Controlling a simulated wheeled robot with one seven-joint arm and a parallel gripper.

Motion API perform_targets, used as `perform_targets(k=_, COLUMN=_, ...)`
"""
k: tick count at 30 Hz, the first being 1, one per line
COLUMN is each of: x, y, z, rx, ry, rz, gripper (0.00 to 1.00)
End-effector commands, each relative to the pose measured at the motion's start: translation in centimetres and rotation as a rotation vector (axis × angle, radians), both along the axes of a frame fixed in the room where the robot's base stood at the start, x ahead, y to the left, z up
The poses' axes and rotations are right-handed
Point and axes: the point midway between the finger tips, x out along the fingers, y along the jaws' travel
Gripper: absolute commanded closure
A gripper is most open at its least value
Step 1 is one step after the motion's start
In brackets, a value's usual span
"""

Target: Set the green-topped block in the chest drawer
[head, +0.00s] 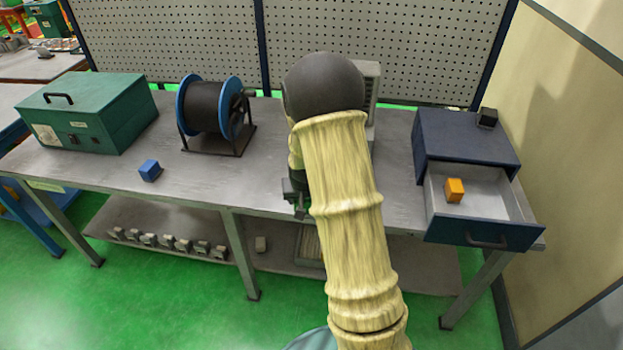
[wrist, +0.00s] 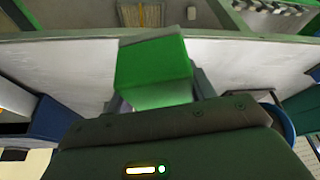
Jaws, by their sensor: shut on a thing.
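The green-topped block (wrist: 152,70) is large in the wrist view, with a bright green face and a paler face below it. My gripper (wrist: 156,88) is shut on it, a finger on each side. In the head view my gripper (head: 296,192) is above the front edge of the bench, left of the chest; my arm hides much of it, and I cannot clearly make out the block there. The dark blue chest (head: 465,140) stands at the right end of the bench. Its drawer (head: 484,234) is pulled open and holds an orange block (head: 454,190).
A blue block (head: 150,170) lies on the bench (head: 105,172) at left. A cable reel (head: 212,108) and green case (head: 88,112) stand behind it. A black block (head: 487,118) sits on the chest. A perforated panel (head: 400,50) rises behind. The bench between reel and blue block's right is clear.

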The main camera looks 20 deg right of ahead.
Motion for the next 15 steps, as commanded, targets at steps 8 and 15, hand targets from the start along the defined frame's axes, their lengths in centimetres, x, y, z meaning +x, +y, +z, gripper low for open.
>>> perform_targets(k=8, x=-2.6, y=5.8, z=-9.4, rx=0.001, ry=0.012, rz=0.181, gripper=0.85)
perform_targets(k=15, x=-5.7, y=9.7, z=-14.6, rx=-0.001, ry=0.005, rz=0.298, gripper=0.85)
